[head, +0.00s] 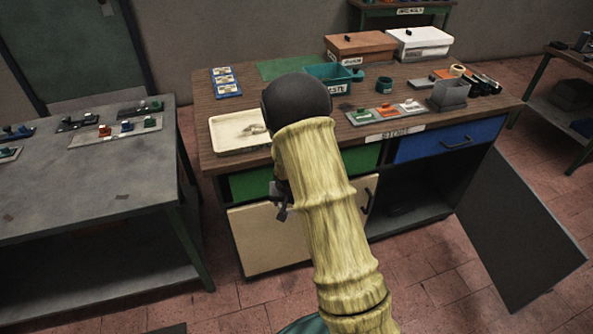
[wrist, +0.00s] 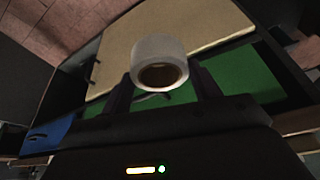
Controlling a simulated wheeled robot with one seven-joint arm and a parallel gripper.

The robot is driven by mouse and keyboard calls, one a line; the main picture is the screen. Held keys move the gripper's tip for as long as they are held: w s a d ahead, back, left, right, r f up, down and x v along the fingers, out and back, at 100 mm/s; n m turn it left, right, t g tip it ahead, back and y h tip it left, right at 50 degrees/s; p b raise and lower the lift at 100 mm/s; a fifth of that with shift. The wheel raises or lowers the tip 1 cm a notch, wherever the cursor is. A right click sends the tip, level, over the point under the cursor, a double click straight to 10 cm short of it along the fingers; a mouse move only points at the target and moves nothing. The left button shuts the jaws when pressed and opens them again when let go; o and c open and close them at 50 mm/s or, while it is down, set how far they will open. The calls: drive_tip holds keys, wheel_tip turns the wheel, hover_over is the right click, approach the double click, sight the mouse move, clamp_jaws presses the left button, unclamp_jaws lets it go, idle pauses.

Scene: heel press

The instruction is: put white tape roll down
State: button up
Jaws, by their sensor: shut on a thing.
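The white tape roll (wrist: 157,52) is in the wrist view, between the two dark fingers of my gripper (wrist: 163,88). My gripper is shut on it, and its brown inner core shows. Behind the roll are the cream door and green drawer front of the store bench. In the head view my arm, in a yellow sleeve, covers most of the gripper; a dark part of it (head: 282,206) shows in front of the bench's cream door. The roll is hidden there. The bench's wooden top (head: 290,96) lies beyond my arm.
A cream tray (head: 228,146) is at the bench's front left. A teal bin (head: 327,79), a green mat (head: 290,67), lidded boxes (head: 362,46) and a grey holder (head: 449,95) stand on top. A dark door (head: 522,232) hangs open at right. A grey table (head: 75,180) is at left.

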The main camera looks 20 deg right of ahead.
drive_tip(key=s+a+f+n+y, duration=0.1)
drive_tip(key=s+a+f+n, duration=0.2)
drive_tip(key=s+f, duration=0.5)
drive_tip(key=shift+s+f+t, duration=0.15)
drive_tip(key=shift+f+t, duration=0.15)
drive_tip(key=shift+f, duration=0.3)
drive_tip(key=shift+a, duration=0.15)
